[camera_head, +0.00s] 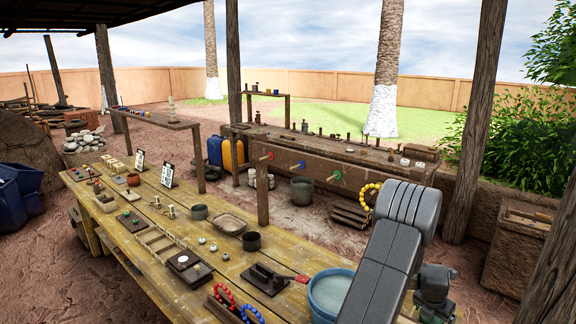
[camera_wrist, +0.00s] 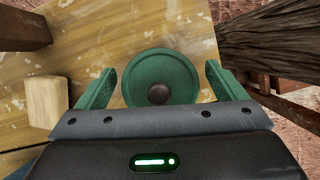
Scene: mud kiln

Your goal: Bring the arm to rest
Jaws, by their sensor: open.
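My gripper (camera_wrist: 160,70) shows in the wrist view with its two green fingers spread apart. A round green disc with a dark knob (camera_wrist: 160,92) appears between the fingers, with a gap on either side; I cannot tell its height below them. The fingers hold nothing that I can see. In the head view my grey arm rises at the lower right, over the near right end of the long wooden table (camera_head: 150,215). The fingers cannot be made out there.
A blue-rimmed basin (camera_head: 330,290) stands close beside my arm. Beads, bowls and boards cover the table. A wooden post (camera_head: 484,120) stands to the right. In the wrist view a pale wooden block (camera_wrist: 47,100) lies left and a dark rough post (camera_wrist: 270,35) is upper right.

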